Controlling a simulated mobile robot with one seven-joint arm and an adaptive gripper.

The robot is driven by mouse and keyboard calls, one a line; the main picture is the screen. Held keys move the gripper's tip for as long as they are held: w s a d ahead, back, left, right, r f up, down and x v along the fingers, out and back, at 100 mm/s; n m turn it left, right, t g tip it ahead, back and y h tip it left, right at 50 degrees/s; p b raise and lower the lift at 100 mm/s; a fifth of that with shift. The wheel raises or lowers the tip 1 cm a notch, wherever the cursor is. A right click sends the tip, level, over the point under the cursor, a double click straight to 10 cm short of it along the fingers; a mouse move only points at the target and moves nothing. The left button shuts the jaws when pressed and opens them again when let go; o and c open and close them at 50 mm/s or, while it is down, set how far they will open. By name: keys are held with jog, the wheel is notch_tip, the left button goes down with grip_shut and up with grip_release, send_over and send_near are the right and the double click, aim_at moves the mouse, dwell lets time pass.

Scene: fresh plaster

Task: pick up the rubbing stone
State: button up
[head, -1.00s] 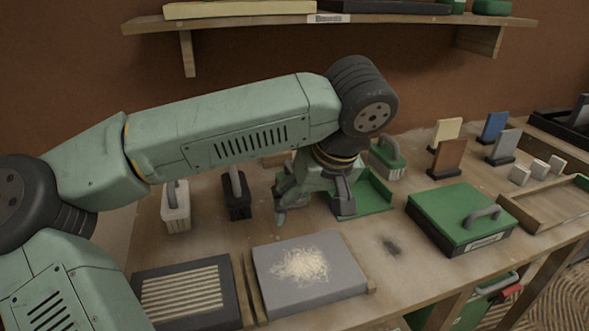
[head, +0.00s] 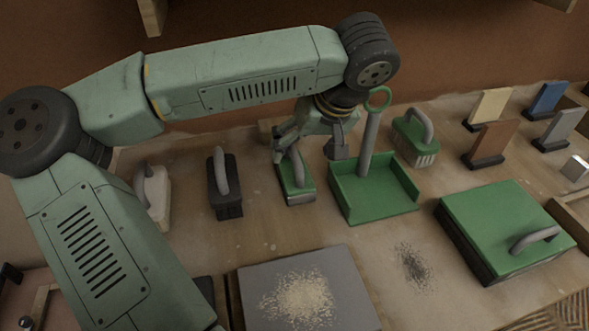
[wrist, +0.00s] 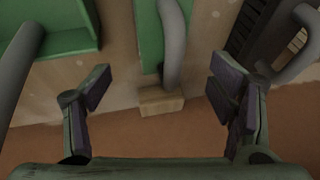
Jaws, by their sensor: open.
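My gripper (head: 308,153) is open and empty, pointing down above a green-backed block with a grey arched handle (head: 297,183). In the wrist view this green block (wrist: 150,38) and its handle lie in line with the gap between the open fingers (wrist: 160,88), beyond the tips. No finger visibly touches it. I cannot tell for certain that it is the rubbing stone. Similar handled tools stand nearby: a black one (head: 225,190), a pale one (head: 155,200) and a green one with a pale ribbed underside (head: 415,140). The gripper partly covers the green block in the head view.
A green dustpan (head: 380,208) with an upright handle stands close right of the gripper. A wooden block (wrist: 162,101) lies near the wall. A grey board (head: 345,290) with pale grit, dark dust (head: 413,265) and a green lidded box (head: 505,225) are in front.

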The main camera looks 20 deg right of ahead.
jog(key=shift+p+x, duration=0.85)
jog(key=shift+x, duration=2.35)
jog(key=shift+s, duration=0.15)
jog(key=shift+c, duration=0.3)
jog(key=c, duration=1.7)
jog(key=shift+o, duration=0.2)
jog(key=shift+r, duration=0.1)
jog(key=shift+r, duration=0.5)
jog(key=r, duration=0.2)
jog(key=r+b, duration=0.1)
jog(key=r, duration=0.2)
jog(key=shift+s+d+r+b, duration=0.2)
jog(key=shift+s+r+b, duration=0.15)
jog(key=shift+b, duration=0.05)
jog(key=s+d+b, duration=0.1)
jog(key=s+d, duration=0.2)
jog(key=s, duration=0.4)
jog(key=s+d+b, duration=0.2)
jog(key=s+d, duration=0.2)
jog(key=s, duration=0.4)
jog(key=shift+s, duration=0.3)
jog(key=shift+d, duration=0.1)
